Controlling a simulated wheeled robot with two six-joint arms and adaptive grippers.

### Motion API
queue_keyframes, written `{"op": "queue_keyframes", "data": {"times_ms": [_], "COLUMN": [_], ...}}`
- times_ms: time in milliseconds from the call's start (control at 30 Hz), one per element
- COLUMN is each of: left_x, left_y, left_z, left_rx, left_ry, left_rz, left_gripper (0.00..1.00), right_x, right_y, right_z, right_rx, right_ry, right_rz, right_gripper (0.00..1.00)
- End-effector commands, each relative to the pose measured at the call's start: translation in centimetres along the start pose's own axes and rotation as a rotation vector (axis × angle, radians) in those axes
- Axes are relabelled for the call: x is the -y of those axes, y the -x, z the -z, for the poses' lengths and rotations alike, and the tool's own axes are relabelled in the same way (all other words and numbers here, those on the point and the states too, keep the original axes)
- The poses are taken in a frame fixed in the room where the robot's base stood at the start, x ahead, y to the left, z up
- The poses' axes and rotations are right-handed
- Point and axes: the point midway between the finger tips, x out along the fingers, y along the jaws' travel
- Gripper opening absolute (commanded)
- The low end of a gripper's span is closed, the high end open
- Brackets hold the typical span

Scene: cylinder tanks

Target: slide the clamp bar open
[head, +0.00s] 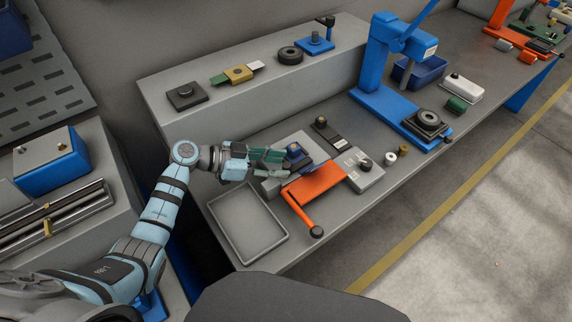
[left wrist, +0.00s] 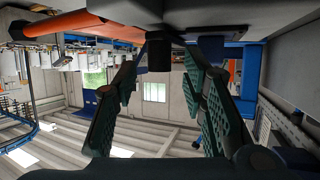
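The fixture on the bench has a flat orange bar (head: 320,183), which I take to be the clamp bar. An orange arm (head: 302,214) runs from its left end toward the front and ends in a black knob (head: 316,231). A dark blue block (head: 295,151) sits just behind the bar. My left gripper (head: 279,163) is at the fixture's left side, its green-padded fingers pointing at the block. In the left wrist view the fingers are apart, with a short black cylinder (left wrist: 159,53) showing between their tips; contact cannot be told. My right gripper is not in view.
A shallow grey tray (head: 248,222) lies in front of my left arm. A grey box with buttons (head: 362,170) adjoins the bar's right end. A blue press (head: 378,75) stands farther right. A raised shelf (head: 215,118) runs behind with several small parts.

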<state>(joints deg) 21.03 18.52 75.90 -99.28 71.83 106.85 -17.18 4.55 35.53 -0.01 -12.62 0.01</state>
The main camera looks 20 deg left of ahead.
Motion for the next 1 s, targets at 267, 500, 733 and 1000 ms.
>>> {"op": "queue_keyframes", "data": {"times_ms": [267, 500, 733, 1000], "left_x": [0.0, 0.0, 0.0, -0.1], "left_y": [-3.0, -3.1, -3.1, -3.2], "left_z": [-0.1, 0.0, 0.0, -0.1], "left_rx": [0.001, 0.002, 0.002, 0.002], "left_ry": [-0.002, -0.003, -0.003, -0.002], "left_rz": [0.000, 0.001, 0.000, -0.004], "left_gripper": [0.39, 0.39, 0.03, 0.00], "right_x": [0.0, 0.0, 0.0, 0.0], "right_y": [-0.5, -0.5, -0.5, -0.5], "right_z": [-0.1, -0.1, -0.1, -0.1], "right_rx": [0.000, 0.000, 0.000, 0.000], "right_ry": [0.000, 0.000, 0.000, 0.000], "right_rz": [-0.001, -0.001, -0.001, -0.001], "right_gripper": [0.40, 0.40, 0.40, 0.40]}}
